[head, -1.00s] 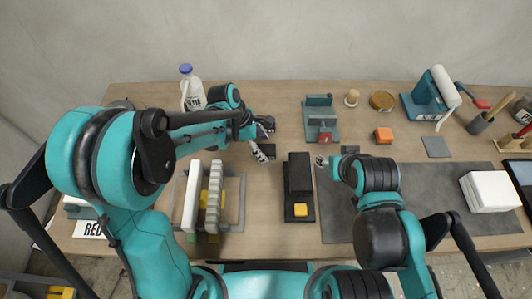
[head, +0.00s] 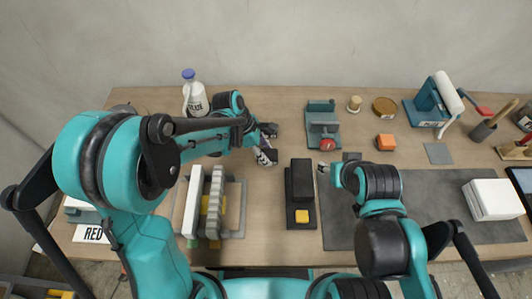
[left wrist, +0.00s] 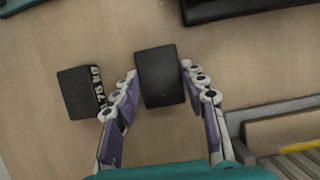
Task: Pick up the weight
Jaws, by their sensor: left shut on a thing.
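Two small black blocks sit near my left gripper (head: 266,147) in the head view. My left gripper is shut on the nearer black block, the weight (left wrist: 160,77), which stands between its fingers in the left wrist view. I cannot tell whether it is clear of the table. The other black block (left wrist: 82,92), with white lettering, lies on the wood just left of the fingers in the left wrist view. My right gripper (head: 323,167) shows only as a small tip beside a dark mat; its jaws are mostly hidden.
A rack of upright slabs (head: 214,200) stands at the left front. A bottle (head: 196,100) and a teal press (head: 322,125) stand behind. Bare wood lies around the blocks.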

